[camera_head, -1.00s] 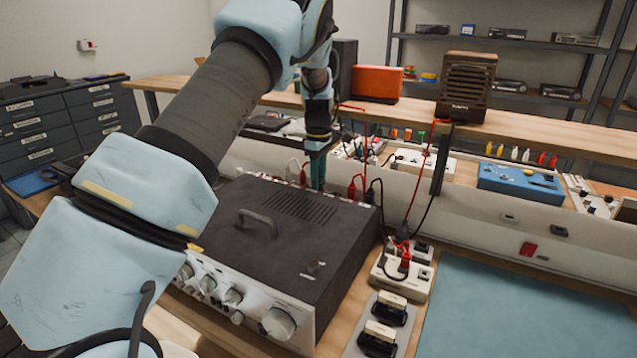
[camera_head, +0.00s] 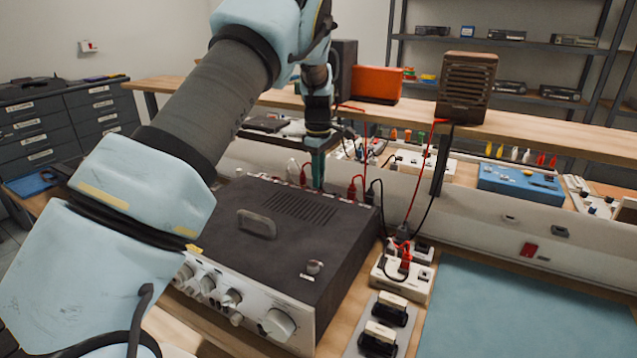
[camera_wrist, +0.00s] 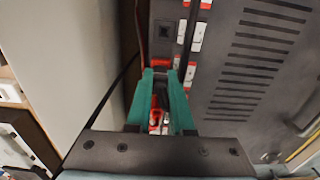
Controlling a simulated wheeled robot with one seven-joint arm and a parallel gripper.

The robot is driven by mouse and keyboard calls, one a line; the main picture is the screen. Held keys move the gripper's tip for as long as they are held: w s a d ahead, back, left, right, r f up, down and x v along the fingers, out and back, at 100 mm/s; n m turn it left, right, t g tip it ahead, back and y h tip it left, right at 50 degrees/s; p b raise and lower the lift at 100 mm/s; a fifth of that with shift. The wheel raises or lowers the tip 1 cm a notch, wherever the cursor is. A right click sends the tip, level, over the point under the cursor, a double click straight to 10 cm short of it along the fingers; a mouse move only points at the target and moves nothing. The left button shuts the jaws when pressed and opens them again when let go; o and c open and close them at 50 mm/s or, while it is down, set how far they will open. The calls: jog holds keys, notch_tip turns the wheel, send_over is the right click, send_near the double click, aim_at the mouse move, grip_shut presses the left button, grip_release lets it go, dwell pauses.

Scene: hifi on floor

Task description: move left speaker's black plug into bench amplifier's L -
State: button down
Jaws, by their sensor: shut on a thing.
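The bench amplifier (camera_head: 325,235) is a dark box with a silver knobbed front. Its back row of connectors is partly hidden in the head view. My gripper (camera_head: 318,182) reaches down at its back edge. In the wrist view its two teal fingers (camera_wrist: 161,85) are close together around a small dark piece, which I take to be the black plug (camera_wrist: 161,80). Whether the plug is seated in a socket cannot be told. White and red terminals (camera_wrist: 195,35) lie just beyond the fingertips. A dark speaker (camera_head: 346,65), apparently the left one, stands behind my arm.
A brown speaker (camera_head: 467,88) and an orange box (camera_head: 376,84) stand on the rear shelf. A blue-green mat (camera_head: 520,310) is clear at right.

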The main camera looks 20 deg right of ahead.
jog(key=r+b, duration=0.1)
jog(key=r, duration=0.7)
jog(key=shift+s+d+r+b, duration=0.15)
jog(key=shift+s+d+b, duration=0.05)
jog(key=shift+b, duration=0.2)
jog(key=shift+s+d+f+b, duration=0.1)
jog(key=shift+s+d+f, duration=0.45)
jog(key=shift+f, duration=0.65)
jog(key=shift+s+d+f+b, duration=0.15)
jog(key=shift+s+d+f, duration=0.35)
jog(key=shift+f, duration=0.75)
jog(key=shift+s+d+f+b, duration=0.1)
jog(key=shift+s+d+f, duration=0.2)
jog(key=shift+s+f, duration=0.65)
jog(key=shift+w+f, duration=0.2)
jog(key=shift+w, duration=0.05)
jog(key=shift+f, duration=0.8)
jog(key=shift+f+p, duration=0.2)
jog(key=shift+p, duration=0.25)
dwell(1.5)
jog(key=c, duration=0.7)
grip_release()
